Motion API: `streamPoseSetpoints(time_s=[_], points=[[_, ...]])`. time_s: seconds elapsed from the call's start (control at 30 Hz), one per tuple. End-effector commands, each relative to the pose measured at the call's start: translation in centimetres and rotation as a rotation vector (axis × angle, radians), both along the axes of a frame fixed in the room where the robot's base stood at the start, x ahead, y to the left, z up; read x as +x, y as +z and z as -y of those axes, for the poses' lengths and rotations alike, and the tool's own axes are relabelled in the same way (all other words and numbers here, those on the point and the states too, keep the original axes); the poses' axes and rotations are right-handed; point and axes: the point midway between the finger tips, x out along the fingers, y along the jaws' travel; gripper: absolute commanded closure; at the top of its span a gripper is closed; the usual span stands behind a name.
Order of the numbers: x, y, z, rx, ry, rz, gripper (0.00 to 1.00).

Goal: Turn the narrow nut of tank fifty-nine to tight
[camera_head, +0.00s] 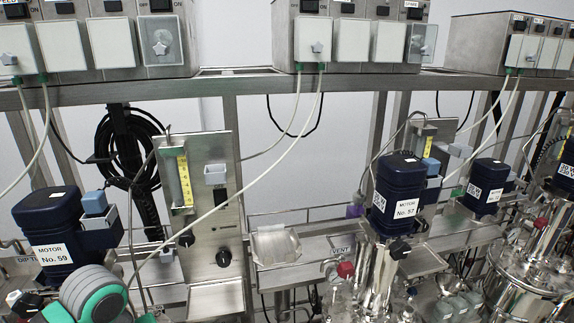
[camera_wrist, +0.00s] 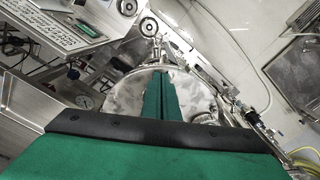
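The dark blue motor labelled No. 59 (camera_head: 58,222) stands at the left in the head view, and the tank below it is mostly hidden by my arm and the picture edge. In the wrist view a round steel tank lid (camera_wrist: 200,92) lies beyond my gripper. My gripper (camera_wrist: 162,76) shows two green fingers side by side, with only a thin dark line between them. It looks shut, and I see nothing held. The fingers appear over the lid; contact cannot be told. I cannot make out the narrow nut in either view.
A steel panel with a yellow-scaled gauge (camera_head: 184,178) and black knobs stands right of motor 59. Motor No. 57 (camera_head: 397,190) stands further right. A pale cable (camera_head: 262,180) hangs across the front.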

Motion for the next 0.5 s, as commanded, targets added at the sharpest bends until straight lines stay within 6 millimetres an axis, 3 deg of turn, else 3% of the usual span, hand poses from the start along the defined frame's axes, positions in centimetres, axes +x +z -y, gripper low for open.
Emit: streamPoseSetpoints(time_s=[0.5], points=[[-0.44,0.32,0.57,0.002,-0.003,0.004,1.00]])
